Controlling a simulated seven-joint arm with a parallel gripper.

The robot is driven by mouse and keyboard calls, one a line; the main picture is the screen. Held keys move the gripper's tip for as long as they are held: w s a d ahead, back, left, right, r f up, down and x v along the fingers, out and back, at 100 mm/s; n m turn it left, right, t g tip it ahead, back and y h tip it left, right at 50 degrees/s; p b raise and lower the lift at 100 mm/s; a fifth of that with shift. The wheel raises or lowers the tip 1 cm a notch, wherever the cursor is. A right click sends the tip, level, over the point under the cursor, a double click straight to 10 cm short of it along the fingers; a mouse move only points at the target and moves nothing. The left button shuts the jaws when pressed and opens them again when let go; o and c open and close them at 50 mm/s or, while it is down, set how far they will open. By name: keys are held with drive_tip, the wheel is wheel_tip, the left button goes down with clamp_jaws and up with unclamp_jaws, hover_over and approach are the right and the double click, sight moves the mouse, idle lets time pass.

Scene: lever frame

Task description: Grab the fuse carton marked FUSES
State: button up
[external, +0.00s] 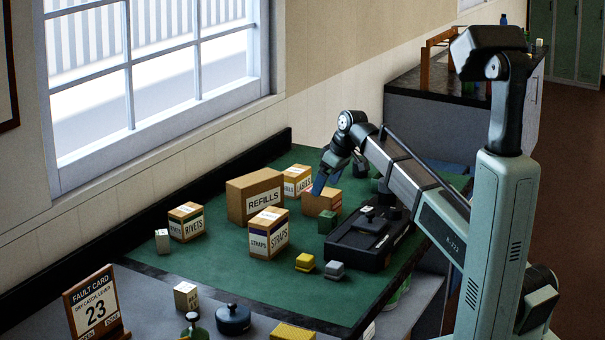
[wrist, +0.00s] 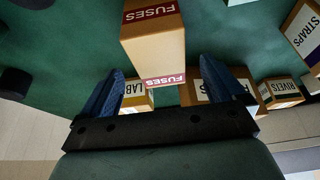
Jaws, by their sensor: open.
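The fuse carton (wrist: 153,50) is a tan box with dark red bands marked FUSES. In the wrist view it lies ahead of my gripper (wrist: 162,68), with its near end at the gap between the two blue fingers. The fingers are apart, and green mat shows on both sides of the carton. In the external view my gripper (external: 340,176) is at a brown carton (external: 321,201) that looks like the same one. A finger covers part of it and its lettering is not readable there. I cannot tell whether the fingers touch it.
The LABELS carton (external: 297,181) and large REFILLS carton (external: 255,197) stand close by on the left. STRAPS (external: 269,233) and RIVETS (external: 186,222) cartons stand farther left. The green mat (external: 215,270) is clear at front left.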

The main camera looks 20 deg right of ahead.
sight(324, 191)
drive_tip(key=shift+x, duration=2.25)
drive_tip(key=shift+f, duration=0.25)
drive_tip(key=c, duration=1.2)
